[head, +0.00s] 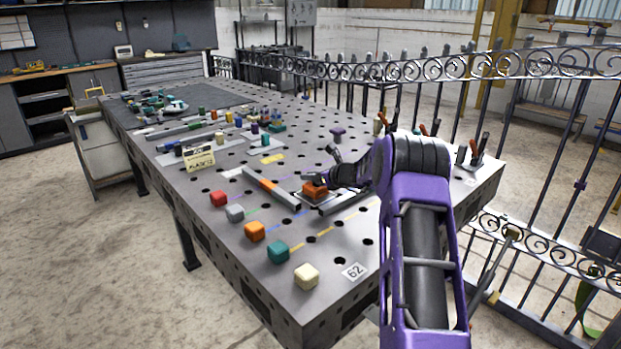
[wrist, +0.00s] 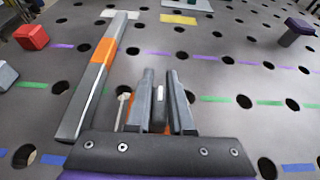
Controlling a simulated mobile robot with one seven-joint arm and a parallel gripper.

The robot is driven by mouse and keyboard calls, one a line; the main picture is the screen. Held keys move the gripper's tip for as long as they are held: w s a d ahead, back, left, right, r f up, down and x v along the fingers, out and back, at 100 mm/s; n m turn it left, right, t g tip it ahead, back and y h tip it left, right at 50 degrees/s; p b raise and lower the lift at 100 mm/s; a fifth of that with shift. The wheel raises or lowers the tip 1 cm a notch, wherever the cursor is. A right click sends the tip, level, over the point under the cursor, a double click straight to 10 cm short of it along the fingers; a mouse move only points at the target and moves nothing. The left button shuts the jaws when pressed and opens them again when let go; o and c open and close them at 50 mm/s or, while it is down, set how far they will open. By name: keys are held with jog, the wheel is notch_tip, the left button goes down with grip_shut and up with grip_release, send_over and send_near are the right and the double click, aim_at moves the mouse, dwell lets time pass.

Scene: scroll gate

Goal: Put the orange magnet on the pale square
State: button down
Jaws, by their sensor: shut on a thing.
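My gripper (wrist: 160,85) is shut on the grey upright grip of the orange magnet. The orange body of the magnet (head: 315,190) shows below my gripper in the head view. In the wrist view only small bits of orange show between and below the fingers; the rest is hidden. The magnet is low over the table, and I cannot tell whether it touches. A pale patch (wrist: 122,14), likely the pale square, lies at the far end of a grey bar in the wrist view.
A grey bar with an orange band (head: 272,188) lies left of my gripper; it also shows in the wrist view (wrist: 103,50). Another grey bar (head: 345,202) lies to the right. Several coloured cubes, including an orange one (head: 255,231), line the near edge. A purple post (head: 338,132) stands beyond.

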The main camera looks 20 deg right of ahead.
jog(key=shift+r, duration=0.1)
jog(key=c, duration=1.2)
grip_release()
jog(key=o, duration=0.4)
jog(key=shift+r, duration=0.1)
jog(key=shift+s+d, duration=0.2)
jog(key=shift+s, duration=0.1)
jog(key=v, duration=1.1)
jog(key=shift+s, duration=0.15)
